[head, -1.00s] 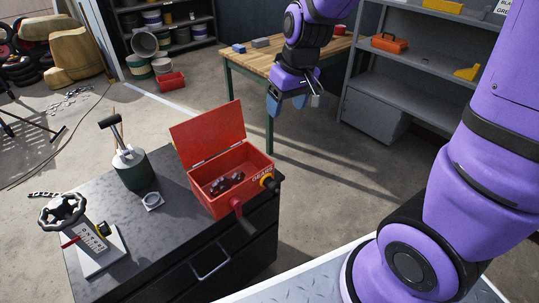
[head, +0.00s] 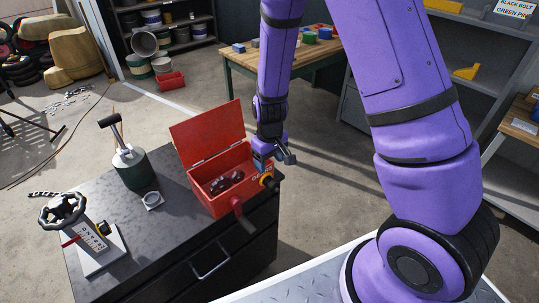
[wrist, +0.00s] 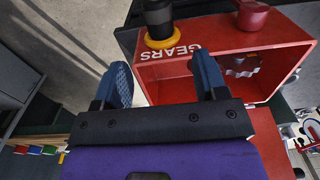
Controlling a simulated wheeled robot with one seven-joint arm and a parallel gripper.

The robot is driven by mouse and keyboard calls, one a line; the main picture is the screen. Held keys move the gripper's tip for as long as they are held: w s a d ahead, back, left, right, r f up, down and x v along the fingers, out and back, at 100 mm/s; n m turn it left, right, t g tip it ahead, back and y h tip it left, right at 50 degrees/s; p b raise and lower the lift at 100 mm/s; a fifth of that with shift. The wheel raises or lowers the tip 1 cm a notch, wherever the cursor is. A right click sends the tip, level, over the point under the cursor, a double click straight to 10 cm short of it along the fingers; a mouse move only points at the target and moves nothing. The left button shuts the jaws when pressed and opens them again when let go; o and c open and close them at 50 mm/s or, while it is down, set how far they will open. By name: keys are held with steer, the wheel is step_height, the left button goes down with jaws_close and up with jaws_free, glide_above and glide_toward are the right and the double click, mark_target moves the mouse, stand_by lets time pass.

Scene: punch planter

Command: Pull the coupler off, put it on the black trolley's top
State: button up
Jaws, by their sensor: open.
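The black trolley (head: 98,197) stands at the left with a red open-lidded box labelled GEARS (head: 213,206) on its right end. A black fitting with a yellow ring (head: 269,183) sticks out of the box's labelled side; it also shows in the wrist view (wrist: 158,27). A red fitting (head: 238,207) with a dark grip sits beside it, also in the wrist view (wrist: 252,15). I cannot tell for certain which is the coupler. My gripper (head: 275,161) is open and empty at the box's right corner. In the wrist view its fingers (wrist: 163,80) point toward the yellow-ringed fitting, apart from it.
The trolley top also holds a dark green canister (head: 133,171), a small grey ring (head: 152,200) and a handwheel on a white stand (head: 100,247). Bare top lies between these and the box. A wooden workbench (head: 238,62) stands behind.

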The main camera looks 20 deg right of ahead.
mark_target(273, 182)
step_height(273, 182, down, 9)
steer(key=shift+r, duration=0.1)
stand_by(0.4)
steer(key=c, duration=1.1)
steer(key=shift+s+d, duration=0.25)
steer(key=shift+s, duration=0.55)
steer(key=shift+s+d, duration=0.25)
steer(key=shift+s, duration=0.6)
steer(key=shift+s+d, duration=0.25)
steer(key=shift+s, duration=0.55)
steer(key=s, duration=0.2)
steer(key=s+d, duration=0.1)
steer(key=shift+s+d+f, duration=0.1)
steer(key=shift+s+f, duration=0.2)
steer(key=shift+s, duration=0.05)
steer(key=shift+s, duration=0.1)
